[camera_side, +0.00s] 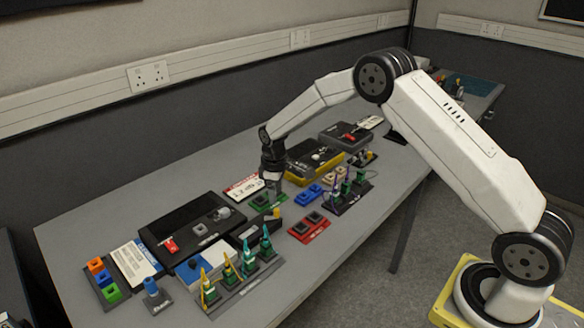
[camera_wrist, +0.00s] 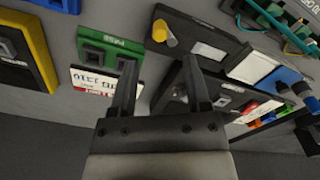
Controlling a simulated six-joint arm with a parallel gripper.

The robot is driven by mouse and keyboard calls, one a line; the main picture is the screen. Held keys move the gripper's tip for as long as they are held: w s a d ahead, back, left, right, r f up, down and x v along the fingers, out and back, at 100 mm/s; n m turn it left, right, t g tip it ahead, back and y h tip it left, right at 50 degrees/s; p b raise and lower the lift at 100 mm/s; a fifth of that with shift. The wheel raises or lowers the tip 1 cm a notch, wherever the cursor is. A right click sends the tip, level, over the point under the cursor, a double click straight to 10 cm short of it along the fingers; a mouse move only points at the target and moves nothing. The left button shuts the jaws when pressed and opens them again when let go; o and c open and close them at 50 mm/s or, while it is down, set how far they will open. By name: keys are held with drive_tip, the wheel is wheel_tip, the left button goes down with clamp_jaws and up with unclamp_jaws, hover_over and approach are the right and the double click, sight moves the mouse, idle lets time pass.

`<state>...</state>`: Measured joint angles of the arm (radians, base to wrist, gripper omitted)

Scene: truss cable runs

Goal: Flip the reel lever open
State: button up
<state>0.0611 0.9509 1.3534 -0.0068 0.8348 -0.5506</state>
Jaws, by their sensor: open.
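My gripper (camera_side: 273,182) is above the middle of the bench, pointing down, over a green two-socket block (camera_side: 262,203). In the wrist view its two fingers (camera_wrist: 160,62) stand apart with nothing between them. I cannot tell for sure which part is the reel lever. In the wrist view a dark box with a yellow cylinder (camera_wrist: 171,41) lies ahead of the fingers, and the black panel is partly hidden behind the right finger.
A yellow-edged black box (camera_side: 312,158) and a dark grey box (camera_side: 345,134) stand farther along the bench. A red block (camera_side: 309,227) and a rack of green connectors (camera_side: 245,270) lie near the front. A bare strip of bench runs along the wall.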

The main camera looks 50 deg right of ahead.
sight(277, 210)
drive_tip(key=shift+f, duration=3.25)
clamp_jaws()
